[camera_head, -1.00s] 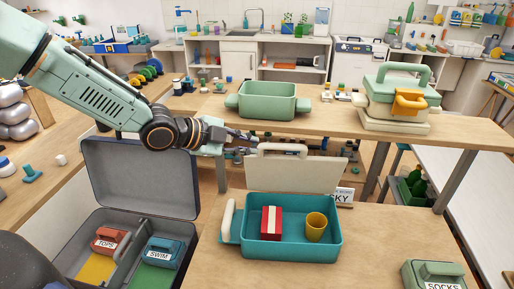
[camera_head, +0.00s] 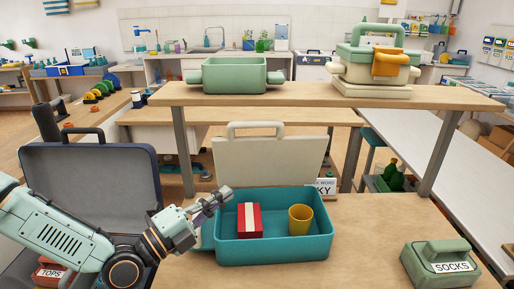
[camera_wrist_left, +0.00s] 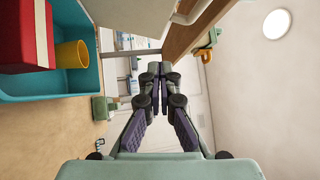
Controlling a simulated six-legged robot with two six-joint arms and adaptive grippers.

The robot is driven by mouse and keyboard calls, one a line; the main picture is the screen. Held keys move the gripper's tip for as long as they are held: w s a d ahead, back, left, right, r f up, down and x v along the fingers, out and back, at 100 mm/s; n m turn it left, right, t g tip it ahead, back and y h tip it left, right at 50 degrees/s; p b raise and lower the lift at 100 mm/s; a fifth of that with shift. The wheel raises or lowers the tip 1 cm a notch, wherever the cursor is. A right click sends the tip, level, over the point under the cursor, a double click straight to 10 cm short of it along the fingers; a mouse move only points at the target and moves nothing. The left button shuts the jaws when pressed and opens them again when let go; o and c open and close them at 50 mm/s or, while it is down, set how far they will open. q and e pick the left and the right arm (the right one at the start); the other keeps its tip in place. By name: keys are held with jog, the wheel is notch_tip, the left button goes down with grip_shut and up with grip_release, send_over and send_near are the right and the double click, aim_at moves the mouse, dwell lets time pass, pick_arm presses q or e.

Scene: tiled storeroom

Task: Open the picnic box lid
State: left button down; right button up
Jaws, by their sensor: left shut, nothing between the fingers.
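The teal picnic box (camera_head: 275,252) stands on the wooden table, with its cream lid (camera_head: 268,160) raised upright along its back edge and the lid's handle (camera_head: 256,125) on top. Inside are a red box with a white stripe (camera_head: 242,222) and a yellow cup (camera_head: 300,219). My left gripper (camera_head: 224,192) is shut and empty, at the box's left side near its back corner. In the left wrist view the closed fingers (camera_wrist_left: 155,84) show, with the teal box (camera_wrist_left: 42,88) at left and the lid (camera_wrist_left: 130,12) above. My right gripper is not in view.
An open grey case (camera_head: 95,180) stands left, partly behind my arm. A green SOCKS box (camera_head: 438,266) sits at the right. A raised shelf (camera_head: 300,100) behind holds a green tub (camera_head: 234,76) and a stacked green-and-cream box (camera_head: 377,70).

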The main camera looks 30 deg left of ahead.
pick_arm(q)
notch_tip(320, 180, up, 3)
jog(key=m+t, duration=0.1)
jog(key=m, duration=0.1)
jog(key=m+b, duration=0.2)
jog(key=b, duration=0.5)
send_near(260, 127)
jog(key=w+d, duration=0.2)
jog(key=d, duration=0.2)
jog(key=shift+w+a+r+t, duration=0.15)
jog(key=shift+w+a+r, duration=0.15)
jog(key=shift+w, duration=0.25)
jog(key=shift+w+a+r+t, duration=0.2)
jog(key=shift+w+a, duration=0.1)
jog(key=shift+w, duration=0.25)
jog(key=shift+w+a+r+t, duration=0.2)
jog(key=shift+w+a, duration=0.1)
jog(key=shift+w, duration=0.25)
jog(key=shift+y, duration=0.3)
